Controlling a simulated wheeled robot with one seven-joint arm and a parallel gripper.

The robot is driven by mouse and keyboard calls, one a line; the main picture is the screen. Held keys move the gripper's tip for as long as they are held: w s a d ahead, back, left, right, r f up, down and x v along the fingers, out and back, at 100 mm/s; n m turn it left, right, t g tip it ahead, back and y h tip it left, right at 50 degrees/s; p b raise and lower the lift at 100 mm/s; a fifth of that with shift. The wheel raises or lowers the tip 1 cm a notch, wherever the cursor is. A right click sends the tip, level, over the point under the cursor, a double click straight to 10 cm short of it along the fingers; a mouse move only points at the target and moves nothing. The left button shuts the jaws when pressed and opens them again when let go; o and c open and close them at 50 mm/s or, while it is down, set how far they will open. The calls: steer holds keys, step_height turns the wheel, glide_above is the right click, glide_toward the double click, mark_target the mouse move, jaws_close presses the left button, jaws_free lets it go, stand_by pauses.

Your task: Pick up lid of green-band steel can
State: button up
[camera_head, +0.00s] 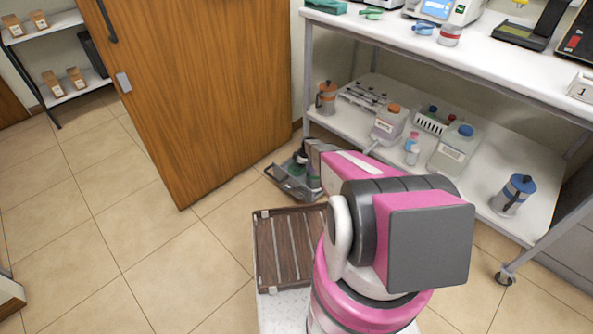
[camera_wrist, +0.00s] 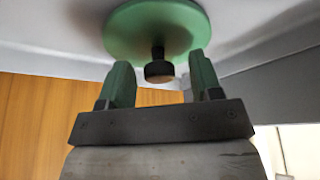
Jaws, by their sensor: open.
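The green round lid (camera_wrist: 128,32) with a dark knob (camera_wrist: 159,71) is at the top of the wrist view. My gripper (camera_wrist: 161,62) is open, with its two green fingers pointing toward the lid. The knob appears between the fingertips, with a gap on each side. I cannot tell whether the fingers touch the lid. The can's body does not show in the wrist view.
A wooden door (camera_head: 200,90) stands left of the tray. A white two-level table is on the right, with an orange-lidded steel can (camera_head: 326,98), a blue-lidded steel can (camera_head: 514,195) and plastic jugs on its lower shelf (camera_head: 355,122). The floor at left (camera_head: 100,220) is clear.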

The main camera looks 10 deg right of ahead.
steer(key=shift+a+f, duration=0.1)
steer(key=shift+f, duration=0.15)
steer(key=c, duration=1)
steer(key=shift+o, duration=0.2)
steer(key=shift+r, duration=0.1)
